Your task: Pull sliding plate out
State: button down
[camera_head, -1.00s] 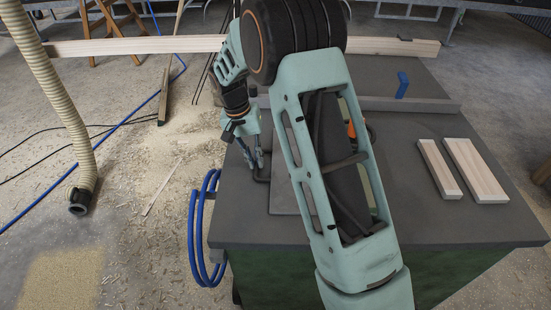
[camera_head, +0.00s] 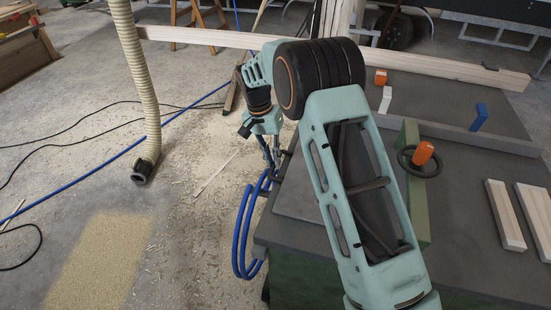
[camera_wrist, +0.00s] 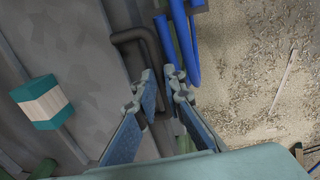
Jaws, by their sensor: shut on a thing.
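The sliding plate (camera_head: 296,196) is a flat grey plate at the left edge of the dark machine table, partly hidden behind my arm. A dark bent handle (camera_wrist: 150,52) shows in the wrist view beside a grey surface. My gripper (camera_head: 271,168) points down at the table's left edge, at the plate's handle. In the wrist view my gripper (camera_wrist: 160,78) has its two fingers on either side of the handle's lower end, closed on it. The exact contact is partly hidden by the fingertips.
Blue hoses (camera_head: 246,235) hang close beside the table's left side. A handwheel with an orange knob (camera_head: 423,153), a green bar (camera_head: 413,190) and loose wood pieces (camera_head: 505,215) are on the table's right. A cream hose (camera_head: 137,90) hangs left. Sawdust-covered floor lies left of the table.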

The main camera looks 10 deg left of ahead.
jog(key=c, duration=2.3)
grip_release()
notch_tip(320, 180, up, 12)
jog(key=a, duration=0.2)
jog(key=shift+w, duration=0.2)
jog(key=shift+a, duration=0.1)
